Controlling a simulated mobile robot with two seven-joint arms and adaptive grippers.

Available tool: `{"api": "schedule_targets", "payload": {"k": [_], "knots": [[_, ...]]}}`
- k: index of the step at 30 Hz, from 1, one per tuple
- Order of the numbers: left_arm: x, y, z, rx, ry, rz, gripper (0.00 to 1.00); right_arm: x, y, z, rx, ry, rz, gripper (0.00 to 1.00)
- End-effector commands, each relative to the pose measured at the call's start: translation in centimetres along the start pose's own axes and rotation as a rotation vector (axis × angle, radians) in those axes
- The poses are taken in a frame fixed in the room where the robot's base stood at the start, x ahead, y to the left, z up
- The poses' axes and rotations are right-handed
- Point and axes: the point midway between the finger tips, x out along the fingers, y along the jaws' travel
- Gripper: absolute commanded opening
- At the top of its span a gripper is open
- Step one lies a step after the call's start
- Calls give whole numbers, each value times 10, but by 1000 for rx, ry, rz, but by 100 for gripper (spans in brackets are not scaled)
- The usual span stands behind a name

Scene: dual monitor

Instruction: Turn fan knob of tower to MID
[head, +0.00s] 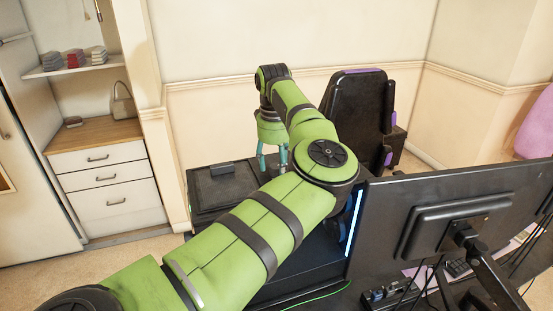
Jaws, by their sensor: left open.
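The dark computer tower (322,254) stands in the middle of the head view, with a lit blue-white strip on its right edge. My left arm crosses in front of it and hides much of it. My left gripper (272,163) points down beyond the arm, with its teal fingers apart and nothing seen between them. The fingertips are close to the dark surface below; I cannot tell whether they touch it. The fan knob cannot be made out, so its setting cannot be told. My right gripper is out of view.
A black monitor (480,205) stands at the right, its back towards me, with cables below it. A black and purple chair (357,105) stands behind. A small dark box (222,169) lies on the black surface left of my gripper. White drawers (108,190) stand farther left.

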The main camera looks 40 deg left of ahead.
Motion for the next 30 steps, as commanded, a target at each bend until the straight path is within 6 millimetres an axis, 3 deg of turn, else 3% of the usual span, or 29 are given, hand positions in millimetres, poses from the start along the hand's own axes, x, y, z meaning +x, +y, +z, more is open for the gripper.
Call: {"api": "schedule_targets", "payload": {"k": [3, 7, 8, 11, 12, 18, 30], "knots": [[2, 0, 0, 0, 0, 0, 56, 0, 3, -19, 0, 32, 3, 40], [2, 0, 0, 0, 0, 0, 56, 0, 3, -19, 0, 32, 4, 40], [2, 0, 0, 0, 0, 0, 48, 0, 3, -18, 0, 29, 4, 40], [2, 0, 0, 0, 0, 0, 8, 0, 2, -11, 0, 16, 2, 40], [2, 0, 0, 0, 0, 0, 0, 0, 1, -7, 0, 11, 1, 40], [2, 0, 0, 2, 1, 0, 0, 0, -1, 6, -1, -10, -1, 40], [6, 0, 0, 146, 9, -2, 0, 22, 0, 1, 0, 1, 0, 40]]}}
